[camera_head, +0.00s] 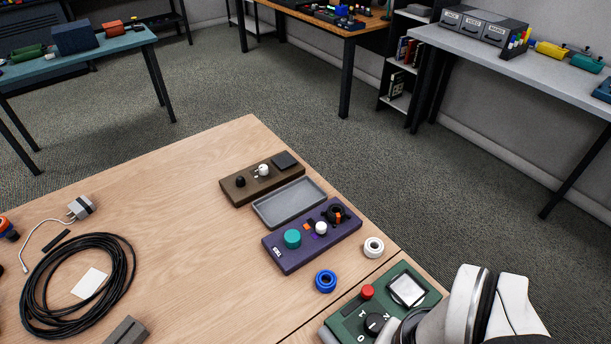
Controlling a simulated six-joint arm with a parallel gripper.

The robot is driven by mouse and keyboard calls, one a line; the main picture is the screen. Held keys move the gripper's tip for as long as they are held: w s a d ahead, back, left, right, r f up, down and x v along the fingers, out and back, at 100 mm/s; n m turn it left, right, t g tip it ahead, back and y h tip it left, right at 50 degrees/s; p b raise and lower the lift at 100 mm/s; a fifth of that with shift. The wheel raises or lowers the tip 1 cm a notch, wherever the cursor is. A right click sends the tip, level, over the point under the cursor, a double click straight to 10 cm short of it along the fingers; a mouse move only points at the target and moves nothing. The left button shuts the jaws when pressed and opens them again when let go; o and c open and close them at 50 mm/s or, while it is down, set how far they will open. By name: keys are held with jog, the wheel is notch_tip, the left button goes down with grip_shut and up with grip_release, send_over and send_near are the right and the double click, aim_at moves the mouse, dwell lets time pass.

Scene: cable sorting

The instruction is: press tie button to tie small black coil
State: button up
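My white arm (464,305) enters at the lower right, over the green box and apart from the purple box. My gripper's fingertips are not visible.
A grey tray (262,214) and a brown box (229,192) stand behind the purple box. A blue coil (326,281) and a white coil (374,247) lie in front. A green box (336,323) with a red button is at lower right. A large black cable coil (30,300) lies left.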

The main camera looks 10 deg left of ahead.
grip_shut()
dwell(1.5)
